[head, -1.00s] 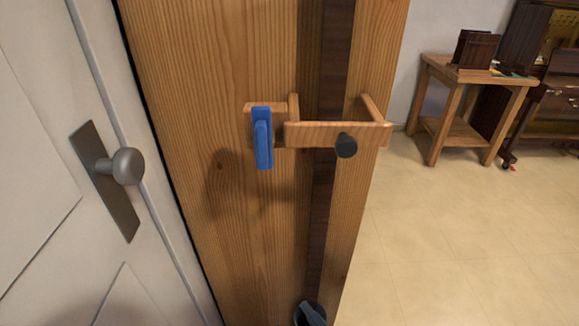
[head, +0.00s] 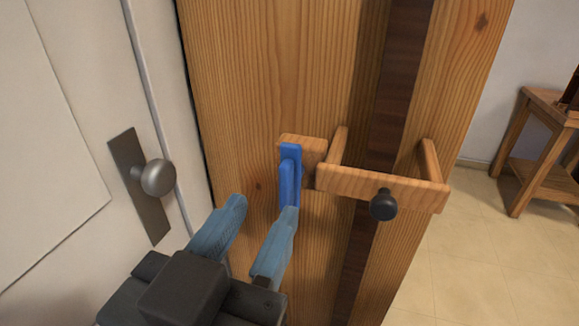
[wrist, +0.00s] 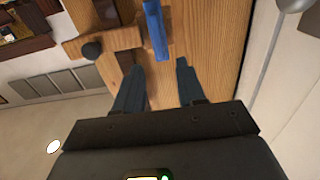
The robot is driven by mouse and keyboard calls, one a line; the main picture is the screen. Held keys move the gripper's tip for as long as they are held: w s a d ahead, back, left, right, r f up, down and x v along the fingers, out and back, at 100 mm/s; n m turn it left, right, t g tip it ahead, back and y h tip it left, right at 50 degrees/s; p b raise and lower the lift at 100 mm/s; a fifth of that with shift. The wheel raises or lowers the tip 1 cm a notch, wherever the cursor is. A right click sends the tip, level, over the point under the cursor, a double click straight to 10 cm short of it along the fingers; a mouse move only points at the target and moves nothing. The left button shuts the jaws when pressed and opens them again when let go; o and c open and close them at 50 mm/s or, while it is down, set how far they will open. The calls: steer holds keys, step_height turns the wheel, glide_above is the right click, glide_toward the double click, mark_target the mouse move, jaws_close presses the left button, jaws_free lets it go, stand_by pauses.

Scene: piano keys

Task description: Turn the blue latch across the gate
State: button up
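The blue latch (head: 289,176) hangs upright on a small wooden block (head: 309,150) on the wooden panel. It also shows in the wrist view (wrist: 156,30). The gate (head: 360,187), a wooden bar frame with a black knob (head: 384,204), stands just right of the latch, and the latch is not across it. My gripper (head: 266,207) is open and empty, with two blue-grey fingers. Its fingertips are below and in front of the latch; in the head view the right fingertip overlaps the latch's lower end. In the wrist view the gripper (wrist: 158,66) has the latch ahead, between its fingers' lines.
A white door with a round metal knob (head: 158,177) stands close on the left. A dark vertical strip (head: 398,80) runs behind the gate. A wooden side table (head: 540,150) is at the far right, with open tiled floor before it.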

mark_target(283, 179)
steer(key=p+x, duration=0.1)
steer(key=x, duration=0.5)
steer(key=shift+w, duration=0.25)
steer(key=shift+c, duration=0.3)
jaws_close()
